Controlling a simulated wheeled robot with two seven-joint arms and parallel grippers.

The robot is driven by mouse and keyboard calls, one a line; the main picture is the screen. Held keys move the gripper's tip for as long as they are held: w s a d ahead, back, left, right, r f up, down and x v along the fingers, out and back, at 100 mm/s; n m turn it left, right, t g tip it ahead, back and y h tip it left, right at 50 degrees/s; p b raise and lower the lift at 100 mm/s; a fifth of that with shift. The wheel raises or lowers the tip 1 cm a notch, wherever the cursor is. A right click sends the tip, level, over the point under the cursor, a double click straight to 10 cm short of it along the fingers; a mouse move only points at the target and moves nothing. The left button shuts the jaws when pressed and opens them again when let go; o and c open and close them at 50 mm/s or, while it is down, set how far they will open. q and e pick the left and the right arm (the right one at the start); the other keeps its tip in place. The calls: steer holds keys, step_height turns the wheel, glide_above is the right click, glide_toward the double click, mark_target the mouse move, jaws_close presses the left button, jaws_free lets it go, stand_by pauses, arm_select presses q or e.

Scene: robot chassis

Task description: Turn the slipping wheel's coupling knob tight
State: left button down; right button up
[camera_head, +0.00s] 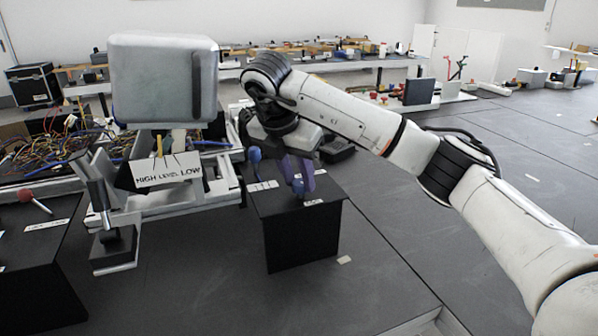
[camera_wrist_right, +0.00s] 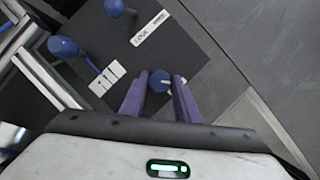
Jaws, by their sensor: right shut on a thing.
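My right gripper (camera_head: 299,178) reaches down over a black box (camera_head: 292,238), its purple fingers shut on a blue round knob (camera_wrist_right: 161,81). In the right wrist view the knob sits between the fingertips (camera_wrist_right: 160,85), near the box's edge. Two other blue knobs stand apart on the same box top, one at the upper left (camera_wrist_right: 64,46) and one at the top (camera_wrist_right: 114,8) of the right wrist view. White labels lie beside them; which wheel each knob belongs to I cannot tell. My left gripper is not in view.
A red-knobbed lever (camera_head: 27,196) stands on another black box at far left.

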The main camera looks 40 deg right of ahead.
steer(key=shift+r+m+g+p, duration=0.1)
steer(key=shift+m+g+p, duration=0.25)
steer(key=shift+m, duration=0.35)
steer(key=o, duration=1)
steer(key=shift+o, duration=0.2)
